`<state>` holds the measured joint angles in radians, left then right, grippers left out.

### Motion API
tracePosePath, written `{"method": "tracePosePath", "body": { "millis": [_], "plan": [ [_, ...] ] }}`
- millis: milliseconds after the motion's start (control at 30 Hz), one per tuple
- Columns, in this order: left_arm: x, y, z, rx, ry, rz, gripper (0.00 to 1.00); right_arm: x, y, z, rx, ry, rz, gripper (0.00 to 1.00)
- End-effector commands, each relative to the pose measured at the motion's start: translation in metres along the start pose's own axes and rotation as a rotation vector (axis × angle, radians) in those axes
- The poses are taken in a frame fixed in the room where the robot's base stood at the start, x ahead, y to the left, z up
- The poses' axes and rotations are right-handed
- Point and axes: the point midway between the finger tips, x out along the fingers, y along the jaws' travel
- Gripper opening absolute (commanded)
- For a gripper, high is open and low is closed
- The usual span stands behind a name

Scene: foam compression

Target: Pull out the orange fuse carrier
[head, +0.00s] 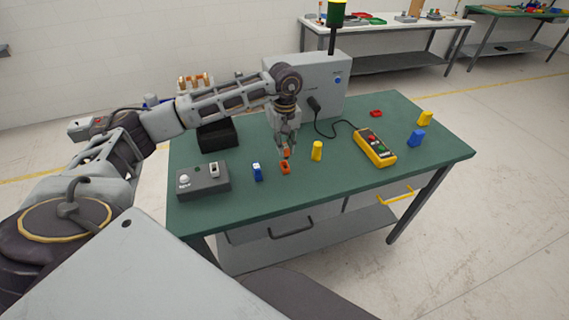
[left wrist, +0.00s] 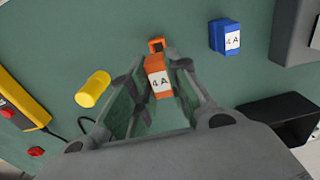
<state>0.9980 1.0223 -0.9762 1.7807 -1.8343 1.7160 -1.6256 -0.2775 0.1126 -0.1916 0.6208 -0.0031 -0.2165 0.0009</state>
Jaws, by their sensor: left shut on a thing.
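The orange fuse carrier (head: 286,153), labelled 4 A, is between the fingers of my left gripper (head: 287,149). It also shows in the left wrist view (left wrist: 158,80), with my left gripper (left wrist: 160,92) shut on it. The orange base (head: 285,168) sits on the green table just below the carrier. In the left wrist view the base (left wrist: 156,45) shows a dark opening at its top, and the carrier appears clear of it. My right gripper is in neither view.
A blue fuse block (head: 257,173) and a grey switch box (head: 203,181) stand left of the base. A yellow block (head: 317,151) stands close on the right. A yellow pendant (head: 375,147) with a cable lies beyond it. A grey cabinet (head: 325,88) stands behind.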

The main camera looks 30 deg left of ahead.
Motion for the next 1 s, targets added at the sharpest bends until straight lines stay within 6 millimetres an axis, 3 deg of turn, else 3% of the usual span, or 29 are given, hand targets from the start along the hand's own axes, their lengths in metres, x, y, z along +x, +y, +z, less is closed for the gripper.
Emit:
{"method": "tracePosePath", "body": {
  "millis": [500,1000],
  "plan": [
    [-0.017,0.0,0.0,0.0,0.001,0.001,0.0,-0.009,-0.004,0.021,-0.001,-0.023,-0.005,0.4],
    [-0.021,0.002,-0.002,-0.001,0.001,0.001,0.0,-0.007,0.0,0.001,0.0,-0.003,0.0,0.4]
  ]
}}
